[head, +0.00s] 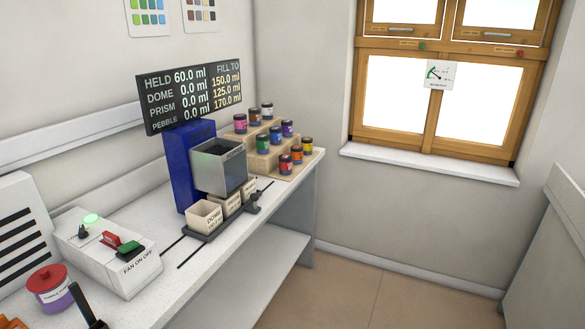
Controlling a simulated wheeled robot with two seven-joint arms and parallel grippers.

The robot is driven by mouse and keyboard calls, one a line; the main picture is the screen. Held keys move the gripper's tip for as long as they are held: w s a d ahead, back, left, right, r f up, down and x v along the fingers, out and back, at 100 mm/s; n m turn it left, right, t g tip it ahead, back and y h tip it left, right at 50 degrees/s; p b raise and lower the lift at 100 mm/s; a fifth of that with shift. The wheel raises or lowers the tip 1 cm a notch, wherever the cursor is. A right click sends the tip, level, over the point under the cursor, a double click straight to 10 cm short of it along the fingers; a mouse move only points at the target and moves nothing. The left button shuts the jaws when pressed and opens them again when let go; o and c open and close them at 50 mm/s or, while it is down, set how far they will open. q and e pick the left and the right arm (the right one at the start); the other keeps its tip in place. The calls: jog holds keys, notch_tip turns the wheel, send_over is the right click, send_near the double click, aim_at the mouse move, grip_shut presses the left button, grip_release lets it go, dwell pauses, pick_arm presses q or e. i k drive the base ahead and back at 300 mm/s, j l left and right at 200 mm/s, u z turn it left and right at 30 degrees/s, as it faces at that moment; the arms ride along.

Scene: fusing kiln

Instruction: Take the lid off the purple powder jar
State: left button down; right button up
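A jar with a red lid (46,277) and a purple lower body (60,301) stands on the white bench at the lower left. The lid sits on top of it, and its pale label is too small to read surely. A smaller jar with a purple band (287,128) stands among the jars on the stepped rack at the back; I cannot tell from the labels which jar holds purple powder. Neither of my grippers shows in the head view.
A dark upright handle (87,306) stands close right of the red-lidded jar. Behind it is a white switch box (135,280). Further back are a blue dispenser with a grey hopper (218,167), cream bins (204,216) and a wooden jar rack (300,171). The floor at right is clear.

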aim_at(46, 278)
jog(key=u, duration=1.6)
